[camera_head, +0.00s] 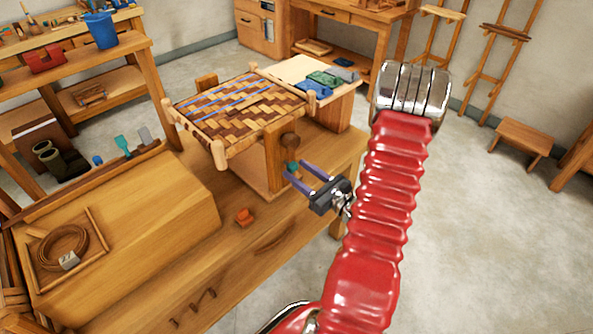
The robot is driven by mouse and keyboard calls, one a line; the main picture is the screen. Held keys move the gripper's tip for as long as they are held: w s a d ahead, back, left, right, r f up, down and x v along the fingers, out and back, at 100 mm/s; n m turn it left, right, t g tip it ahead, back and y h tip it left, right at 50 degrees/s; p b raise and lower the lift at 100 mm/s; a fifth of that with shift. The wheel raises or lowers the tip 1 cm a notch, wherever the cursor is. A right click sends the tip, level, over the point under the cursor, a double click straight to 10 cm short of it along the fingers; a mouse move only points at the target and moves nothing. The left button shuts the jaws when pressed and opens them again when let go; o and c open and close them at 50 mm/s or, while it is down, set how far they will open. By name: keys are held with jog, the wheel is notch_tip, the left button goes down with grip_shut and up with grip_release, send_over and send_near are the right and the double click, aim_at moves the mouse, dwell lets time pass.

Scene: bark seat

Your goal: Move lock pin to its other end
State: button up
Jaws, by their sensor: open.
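My gripper (296,169) is open, with two purple-blue fingers pointing left toward the wooden stand under the woven bark seat (240,103). A brown round-headed knob (290,141) sits at the stand's right side, just above the fingertips. A small teal piece (293,168) shows below it, near or between the fingertips; I cannot tell whether they touch. A small orange-red piece (244,216) lies on the bench (215,262). I cannot tell for sure which of these is the lock pin. No hold on anything shows.
A tray with coiled strip (95,235) lies on the bench's left side. A side board (300,68) behind the seat carries green, blue and grey cloths. A tool shelf with a blue bucket (101,29) stands at the upper left. Open floor lies to the right, with a stool (525,135).

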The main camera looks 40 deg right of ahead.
jog(key=shift+w, duration=0.7)
jog(key=shift+c, duration=0.2)
grip_shut()
